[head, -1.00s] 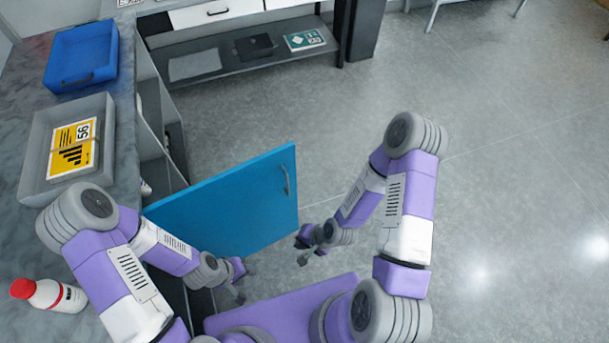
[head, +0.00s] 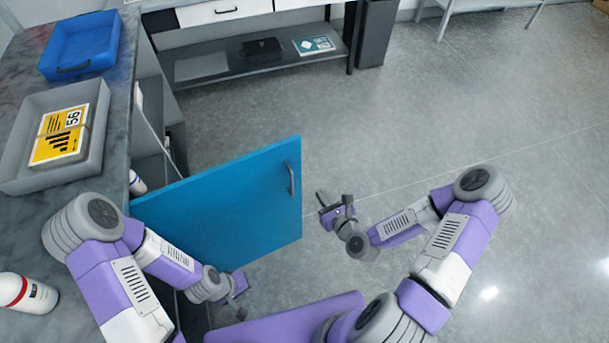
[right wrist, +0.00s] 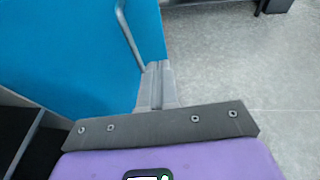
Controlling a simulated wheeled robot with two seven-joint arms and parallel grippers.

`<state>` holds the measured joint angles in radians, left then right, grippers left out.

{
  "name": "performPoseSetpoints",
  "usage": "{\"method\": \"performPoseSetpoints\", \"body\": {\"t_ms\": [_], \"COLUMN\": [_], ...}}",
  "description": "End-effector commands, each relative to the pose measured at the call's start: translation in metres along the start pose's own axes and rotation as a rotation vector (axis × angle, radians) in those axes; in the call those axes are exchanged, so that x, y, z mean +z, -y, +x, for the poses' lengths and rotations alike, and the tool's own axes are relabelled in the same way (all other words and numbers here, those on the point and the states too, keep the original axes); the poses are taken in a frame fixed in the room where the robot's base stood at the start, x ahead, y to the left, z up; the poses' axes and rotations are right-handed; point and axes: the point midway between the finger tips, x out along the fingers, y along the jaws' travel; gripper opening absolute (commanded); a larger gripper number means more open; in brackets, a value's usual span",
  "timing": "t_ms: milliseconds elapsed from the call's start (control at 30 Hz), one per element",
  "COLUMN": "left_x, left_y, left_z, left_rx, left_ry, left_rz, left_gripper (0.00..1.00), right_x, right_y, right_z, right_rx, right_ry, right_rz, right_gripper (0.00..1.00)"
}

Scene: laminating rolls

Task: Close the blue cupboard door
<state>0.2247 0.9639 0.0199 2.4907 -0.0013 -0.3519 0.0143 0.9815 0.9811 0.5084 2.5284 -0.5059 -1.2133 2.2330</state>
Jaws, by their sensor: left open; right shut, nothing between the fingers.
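The blue cupboard door (head: 225,212) stands open, swung out from the cupboard on the left, with a grey bar handle (head: 290,179) near its free edge. My right gripper (head: 335,198) is to the right of that free edge, apart from the handle, shut and empty. In the right wrist view its closed fingers (right wrist: 155,85) overlap the edge of the door (right wrist: 75,60), below the handle (right wrist: 128,35); I cannot tell whether they touch it. My left gripper (head: 242,298) is open near the door's lower edge, on the near side.
A low shelf (head: 230,75) stands at the back. The floor (head: 440,120) to the right is open.

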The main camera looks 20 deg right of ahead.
Motion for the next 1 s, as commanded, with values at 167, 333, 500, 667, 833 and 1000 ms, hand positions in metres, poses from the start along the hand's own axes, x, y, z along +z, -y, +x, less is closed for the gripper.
{"method": "performPoseSetpoints", "body": {"t_ms": [167, 333, 500, 667, 833, 1000], "left_x": [-0.001, -0.001, -0.001, -0.001, -0.001, -0.001], "left_y": [0.005, 0.009, 0.011, 0.012, 0.012, 0.012], "left_z": [0.015, 0.023, 0.029, 0.032, 0.033, 0.033], "left_rx": [0.000, 0.000, 0.000, 0.000, 0.000, 0.000], "left_ry": [0.000, 0.000, 0.000, 0.000, 0.000, 0.000], "left_rz": [0.000, 0.000, 0.000, 0.000, 0.000, 0.000], "left_gripper": [0.43, 0.43, 0.43, 0.43, 0.43, 0.43], "right_x": [-0.001, -0.002, 0.004, 0.009, 0.011, 0.011], "right_y": [-0.001, -0.001, -0.001, -0.001, -0.001, -0.001], "right_z": [0.037, 0.073, 0.102, 0.118, 0.123, 0.123], "right_rx": [0.002, 0.002, 0.001, 0.001, 0.000, 0.000], "right_ry": [0.004, 0.002, 0.002, -0.001, -0.001, -0.002], "right_rz": [-0.004, -0.004, -0.005, -0.004, -0.003, -0.002], "right_gripper": [0.00, 0.00, 0.00, 0.00, 0.00, 0.00]}}
